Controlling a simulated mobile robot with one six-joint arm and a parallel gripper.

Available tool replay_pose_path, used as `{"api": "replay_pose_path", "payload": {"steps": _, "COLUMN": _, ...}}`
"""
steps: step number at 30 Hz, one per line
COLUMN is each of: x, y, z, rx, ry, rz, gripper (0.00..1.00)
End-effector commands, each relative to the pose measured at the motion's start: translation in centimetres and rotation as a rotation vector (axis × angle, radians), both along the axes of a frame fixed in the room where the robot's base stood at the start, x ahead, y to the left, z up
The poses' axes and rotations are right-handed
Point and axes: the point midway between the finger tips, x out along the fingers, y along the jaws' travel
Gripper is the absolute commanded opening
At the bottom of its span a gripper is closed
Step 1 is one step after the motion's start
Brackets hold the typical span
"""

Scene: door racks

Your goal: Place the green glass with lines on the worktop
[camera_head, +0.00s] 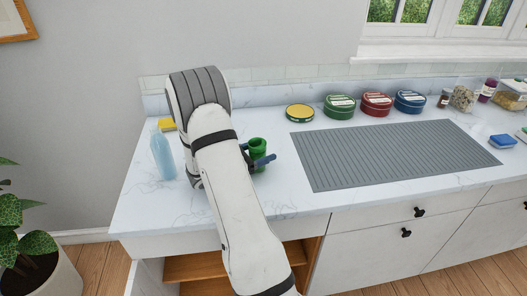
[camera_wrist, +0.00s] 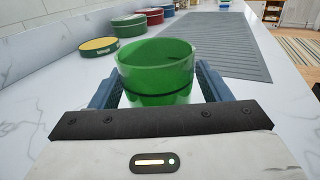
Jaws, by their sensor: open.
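The green glass (camera_head: 258,148) stands upright on the white marble worktop (camera_head: 290,197), left of the grey ribbed mat. In the wrist view the green glass (camera_wrist: 157,72) shows dark lines around its side and sits between the two blue fingers. My gripper (camera_head: 262,162) is open around it, low over the worktop; in the wrist view my gripper (camera_wrist: 158,90) has a finger on each side of the glass. I cannot tell whether either finger touches it. Part of the glass is hidden by my gripper in the head view.
The grey ribbed mat (camera_head: 390,152) lies to the right. Round tins, one of them yellow (camera_head: 300,112), line the back. The front worktop is clear.

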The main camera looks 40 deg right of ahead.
Motion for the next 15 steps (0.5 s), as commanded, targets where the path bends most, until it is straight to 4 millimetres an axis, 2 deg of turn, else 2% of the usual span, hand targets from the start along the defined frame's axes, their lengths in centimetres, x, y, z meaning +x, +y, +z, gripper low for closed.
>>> {"api": "replay_pose_path", "payload": {"steps": 9, "x": 1.1, "y": 6.7, "z": -0.3, "rx": 0.000, "ry": -0.001, "rz": 0.007, "gripper": 0.71}}
{"api": "replay_pose_path", "payload": {"steps": 15, "x": 1.6, "y": 10.0, "z": -0.2, "rx": 0.000, "ry": -0.001, "rz": 0.003, "gripper": 0.71}}
